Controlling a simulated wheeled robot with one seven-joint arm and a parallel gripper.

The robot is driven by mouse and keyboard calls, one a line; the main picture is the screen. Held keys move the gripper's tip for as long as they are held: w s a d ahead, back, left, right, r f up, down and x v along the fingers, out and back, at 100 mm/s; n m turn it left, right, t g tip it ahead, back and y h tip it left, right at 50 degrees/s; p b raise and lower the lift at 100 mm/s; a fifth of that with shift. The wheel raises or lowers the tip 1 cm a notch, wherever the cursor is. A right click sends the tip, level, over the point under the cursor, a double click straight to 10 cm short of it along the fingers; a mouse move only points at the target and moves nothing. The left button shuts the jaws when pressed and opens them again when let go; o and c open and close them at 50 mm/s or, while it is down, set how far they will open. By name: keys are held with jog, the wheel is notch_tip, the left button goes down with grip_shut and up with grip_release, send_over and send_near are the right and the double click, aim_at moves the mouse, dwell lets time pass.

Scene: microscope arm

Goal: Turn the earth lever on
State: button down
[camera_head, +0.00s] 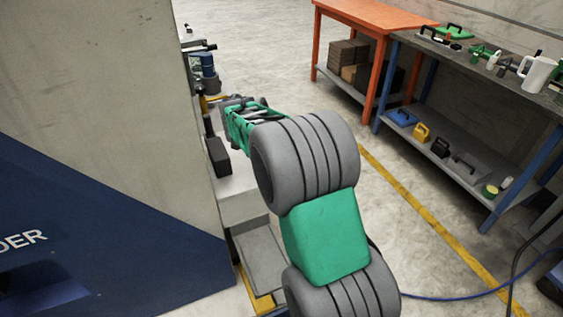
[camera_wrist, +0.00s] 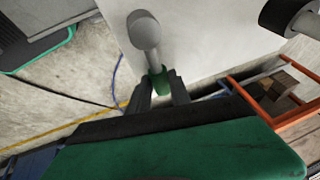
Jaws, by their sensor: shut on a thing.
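In the wrist view, a lever with a rounded grey arm (camera_wrist: 147,35) and a green end (camera_wrist: 158,82) stands out in front of a pale cabinet face; I take it for the earth lever. My gripper (camera_wrist: 159,88) has its two dark fingers on either side of the green end and is shut on it. In the head view, my gripper (camera_head: 234,101) is at the machine's side, beyond my grey and green arm. The lever cannot be made out there, and the exact finger contact is hidden.
A black block (camera_head: 218,157) and a blue cylinder (camera_head: 207,62) are on the machine near my arm. A large pale panel (camera_head: 100,80) borders the left. An orange table (camera_head: 375,14) and a grey workbench (camera_head: 490,72) with tools stand right, across open floor (camera_head: 400,215).

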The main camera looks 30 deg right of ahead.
jog(key=c, duration=1.2)
grip_release()
jog(key=v, duration=0.8)
jog(key=shift+f, duration=0.1)
